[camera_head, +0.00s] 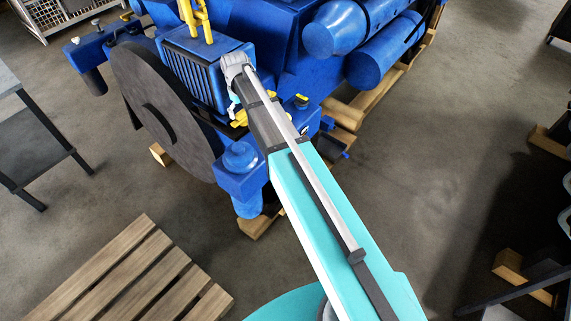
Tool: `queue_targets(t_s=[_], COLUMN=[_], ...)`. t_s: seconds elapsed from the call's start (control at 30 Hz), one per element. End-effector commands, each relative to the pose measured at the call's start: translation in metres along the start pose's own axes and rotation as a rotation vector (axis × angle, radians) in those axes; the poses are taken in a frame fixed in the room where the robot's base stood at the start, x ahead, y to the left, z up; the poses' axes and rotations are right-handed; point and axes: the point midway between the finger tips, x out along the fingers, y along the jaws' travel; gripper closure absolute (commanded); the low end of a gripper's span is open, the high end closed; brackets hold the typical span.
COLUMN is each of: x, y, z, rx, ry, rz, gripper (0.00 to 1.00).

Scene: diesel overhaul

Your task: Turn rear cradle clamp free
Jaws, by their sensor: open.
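The blue diesel engine (275,35) stands on wooden supports, with a large dark flywheel disc (165,115) at its near left end. A yellow part (240,118) shows low beside my wrist, partly covered by my arm. A yellow-topped fitting (301,99) sits just right of my arm on a blue bracket. I cannot tell which of these, if either, is the rear cradle clamp. My teal arm reaches up to the engine's near end, where its grey wrist bends down.
A wooden pallet (150,262) lies at the lower left. A dark-legged table (35,155) stands at the left edge. Timber blocks and dark stands line the right edge. The concrete floor (440,150) right of my arm is clear. A yellow lifting bracket (187,20) rises from the engine.

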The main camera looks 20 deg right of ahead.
Motion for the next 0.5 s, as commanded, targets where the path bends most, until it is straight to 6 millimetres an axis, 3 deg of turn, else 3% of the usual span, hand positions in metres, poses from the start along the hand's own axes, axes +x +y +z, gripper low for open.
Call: queue_targets(t_s=[0.5], x=[0.0000], y=[0.0000], z=[0.0000], rx=[0.343], ry=[0.000], rz=[0.000], gripper=[0.00])
